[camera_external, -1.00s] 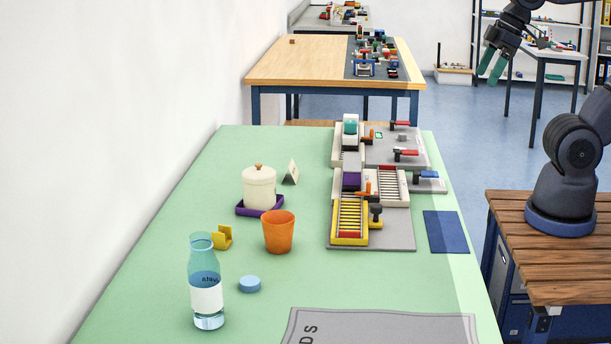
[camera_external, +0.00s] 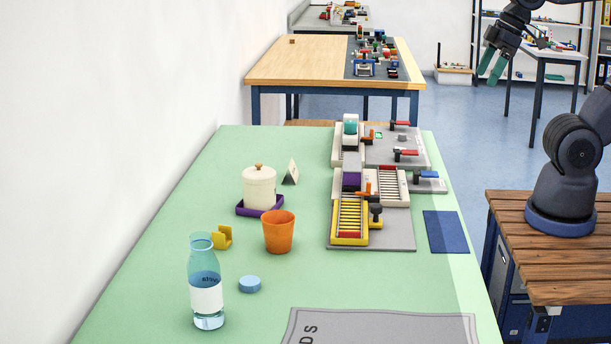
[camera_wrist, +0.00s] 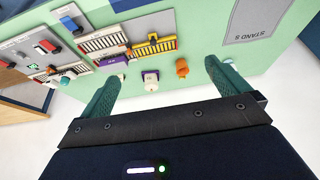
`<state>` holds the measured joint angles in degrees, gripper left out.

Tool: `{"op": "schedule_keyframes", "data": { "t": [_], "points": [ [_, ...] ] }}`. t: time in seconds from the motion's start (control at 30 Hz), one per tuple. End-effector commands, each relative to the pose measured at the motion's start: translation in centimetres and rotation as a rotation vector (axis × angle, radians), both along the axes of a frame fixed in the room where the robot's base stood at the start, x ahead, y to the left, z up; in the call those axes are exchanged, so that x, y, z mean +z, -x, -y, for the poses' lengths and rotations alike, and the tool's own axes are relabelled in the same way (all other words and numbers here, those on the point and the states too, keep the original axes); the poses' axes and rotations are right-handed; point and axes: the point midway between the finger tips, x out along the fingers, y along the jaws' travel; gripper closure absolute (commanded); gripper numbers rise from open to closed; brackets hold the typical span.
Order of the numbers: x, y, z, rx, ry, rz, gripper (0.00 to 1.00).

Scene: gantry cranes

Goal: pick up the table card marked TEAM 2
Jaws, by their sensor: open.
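A small white tent-shaped table card (camera_external: 291,172) with a dark side stands on the green table, just behind and right of a white lidded jar. Its marking is too small to read. My gripper (camera_external: 491,66) is raised at the upper right of the external view, well away from the card and off the table's right side. In the wrist view my gripper (camera_wrist: 163,70) has its two green fingers spread wide with nothing held between them. I cannot make out the card clearly in the wrist view.
The jar (camera_external: 259,188) stands on a purple tray, with an orange cup (camera_external: 279,232) in front. A yellow holder (camera_external: 222,237), a bottle (camera_external: 206,290) and a blue disc (camera_external: 250,284) are nearer. Crane and conveyor models (camera_external: 400,230) fill the right side. Green table surface surrounds the card.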

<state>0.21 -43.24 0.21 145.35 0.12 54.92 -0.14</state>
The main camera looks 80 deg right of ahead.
Motion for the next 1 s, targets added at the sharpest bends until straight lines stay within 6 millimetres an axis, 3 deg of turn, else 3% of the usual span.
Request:
{"op": "schedule_keyframes", "data": {
  "t": [0.3,0.47,0.73,1.0],
  "points": [
    [0.0,-0.2,0.0,0.000,0.001,0.000,0.00],
    [0.5,-2.1,0.4,-0.003,0.013,-0.005,0.00],
    [1.2,-9.0,2.0,-0.003,0.050,-0.019,0.00],
    [0.6,-16.4,4.6,0.004,0.076,-0.033,0.00]
  ]
}}
